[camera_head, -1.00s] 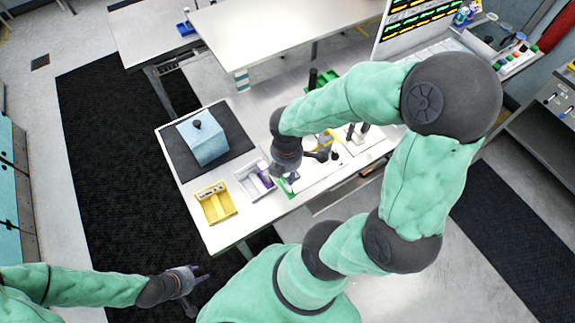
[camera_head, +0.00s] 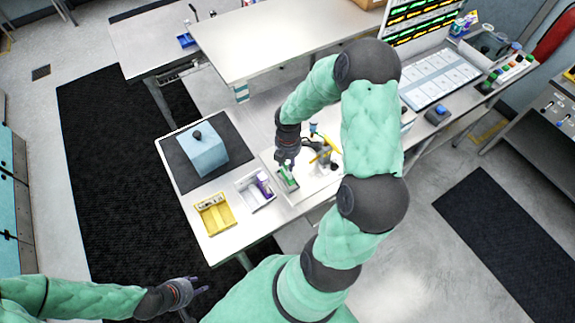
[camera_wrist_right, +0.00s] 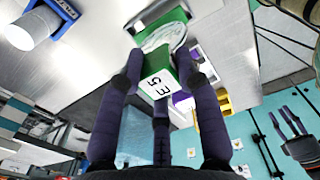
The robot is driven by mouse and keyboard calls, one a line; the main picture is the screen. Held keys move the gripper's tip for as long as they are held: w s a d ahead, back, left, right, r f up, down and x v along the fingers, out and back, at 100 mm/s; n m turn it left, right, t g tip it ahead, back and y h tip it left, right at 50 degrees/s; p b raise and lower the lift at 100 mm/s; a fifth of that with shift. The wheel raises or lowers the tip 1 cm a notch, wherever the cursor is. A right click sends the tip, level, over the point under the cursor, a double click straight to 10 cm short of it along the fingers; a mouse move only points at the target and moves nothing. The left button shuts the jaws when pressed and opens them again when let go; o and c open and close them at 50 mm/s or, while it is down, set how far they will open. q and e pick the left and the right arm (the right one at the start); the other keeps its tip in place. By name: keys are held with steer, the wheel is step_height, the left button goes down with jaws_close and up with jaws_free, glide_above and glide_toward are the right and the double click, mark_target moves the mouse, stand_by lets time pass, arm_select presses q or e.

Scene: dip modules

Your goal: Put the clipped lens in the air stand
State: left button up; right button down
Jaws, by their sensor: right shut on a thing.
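My right gripper (camera_wrist_right: 165,85) is shut on a green clip (camera_wrist_right: 185,60) with a white label. A clear, round lens (camera_wrist_right: 165,38) shows at the clip's far end in the right wrist view. In the head view the green clip (camera_head: 289,176) is just below my right gripper (camera_head: 287,163), over the table's right part. My left gripper (camera_head: 197,289) is empty, with its fingers apart, off the table at lower left. A stand with dark and yellow parts (camera_head: 326,153) is right of the clip; I cannot tell whether it is the air stand.
A pale blue box (camera_head: 205,155) sits on a dark mat (camera_head: 178,165). A yellow tray (camera_head: 214,221) and a white tray holding a purple item (camera_head: 264,185) are left of the clip. A raised white shelf (camera_head: 270,50) runs behind. My right arm hides part of the table.

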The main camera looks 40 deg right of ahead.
step_height(320, 180, down, 3)
steer(key=shift+w+d+f, duration=0.1)
steer(key=shift+f, duration=0.05)
steer(key=c, duration=0.9)
jaws_free()
steer(key=shift+f, duration=0.15)
steer(key=shift+o, duration=0.2)
step_height(320, 180, up, 12)
steer(key=shift+r, duration=0.2)
